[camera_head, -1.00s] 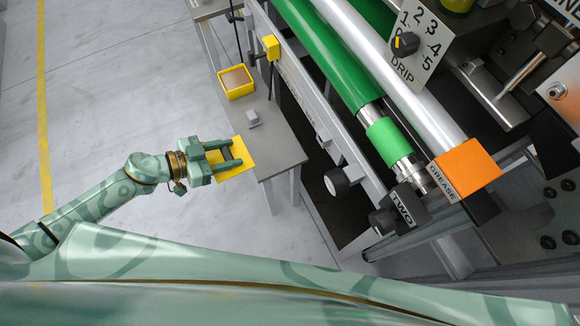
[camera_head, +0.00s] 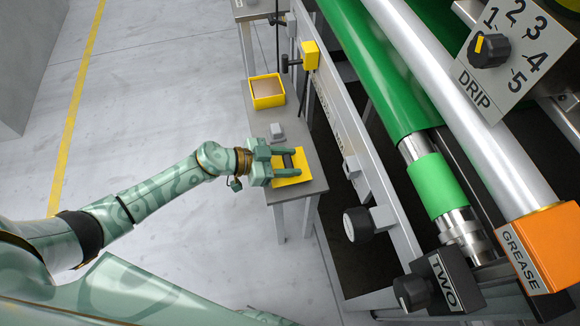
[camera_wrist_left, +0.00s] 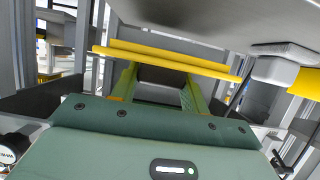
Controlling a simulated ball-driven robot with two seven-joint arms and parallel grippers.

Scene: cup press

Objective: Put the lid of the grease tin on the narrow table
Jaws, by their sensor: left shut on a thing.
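The lid is a flat yellow square (camera_head: 304,166), held level by my left gripper (camera_head: 298,161) over the near end of the grey narrow table (camera_head: 316,187). The gripper is shut on it. In the left wrist view the lid shows edge-on as yellow bars (camera_wrist_left: 170,60) across the fingers. I cannot tell whether it touches the table top. The open grease tin (camera_head: 267,92), yellow with brown content, stands farther back on the same table. My right gripper is not in view.
A small grey block (camera_head: 277,132) sits on the table between tin and lid. The machine with green roller (camera_head: 375,70), a yellow box (camera_head: 310,55) and black knobs (camera_head: 357,224) stands close along the table's right side. Floor at left is clear.

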